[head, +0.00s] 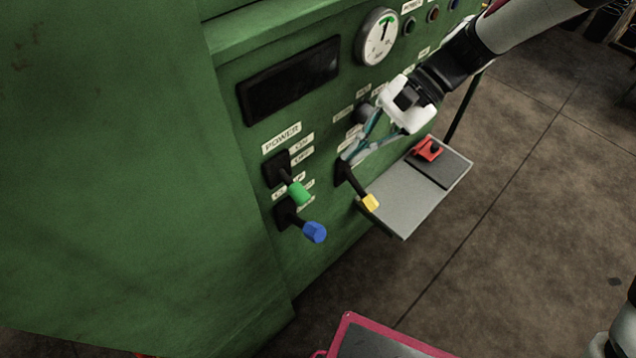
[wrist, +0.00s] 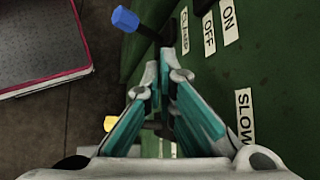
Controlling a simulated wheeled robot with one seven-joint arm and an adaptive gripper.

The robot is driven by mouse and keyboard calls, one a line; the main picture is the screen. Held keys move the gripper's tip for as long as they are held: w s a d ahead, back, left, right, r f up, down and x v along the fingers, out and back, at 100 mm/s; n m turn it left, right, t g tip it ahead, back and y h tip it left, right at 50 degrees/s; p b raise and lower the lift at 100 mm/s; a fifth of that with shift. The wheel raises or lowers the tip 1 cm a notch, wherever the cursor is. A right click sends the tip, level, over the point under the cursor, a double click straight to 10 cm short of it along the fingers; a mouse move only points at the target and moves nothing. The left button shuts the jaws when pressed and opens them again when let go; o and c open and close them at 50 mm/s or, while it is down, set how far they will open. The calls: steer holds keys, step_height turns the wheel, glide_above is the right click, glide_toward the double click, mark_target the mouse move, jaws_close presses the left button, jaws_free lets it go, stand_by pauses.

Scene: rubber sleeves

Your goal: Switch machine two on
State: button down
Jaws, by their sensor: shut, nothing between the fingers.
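The green machine (head: 250,30) fills the left of the head view; no number shows on it. Under its POWER label (head: 281,137) is a lever with a green handle (head: 299,193), pointing down and outward. ON and OFF labels sit beside its upper part. My gripper (head: 352,152) is shut and empty, in front of the panel, right of the green handle and above the yellow-handled lever (head: 370,202). In the wrist view my fingers (wrist: 162,66) are together; the ON label (wrist: 228,22) and OFF label (wrist: 208,34) show, but I cannot make out the green handle there.
A blue-handled lever (head: 315,232) is below the green one; its handle (wrist: 125,18) also shows in the wrist view. A grey shelf (head: 400,205) with a red part (head: 428,149) juts out below my gripper. A red-rimmed tray (head: 350,320) is at the bottom. Floor is open right.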

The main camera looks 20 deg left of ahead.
mark_target(291, 185)
steer(key=s+a+f, duration=0.3)
steer(key=s+a, duration=0.1)
steer(key=s, duration=0.3)
steer(key=shift+s+a+f, duration=0.2)
steer(key=shift+s+a, duration=0.05)
steer(key=shift+s, duration=0.05)
stand_by(0.3)
stand_by(0.4)
steer(key=shift+d+r+p, duration=0.1)
steer(key=shift+r+p, duration=0.05)
steer(key=shift+p, duration=0.4)
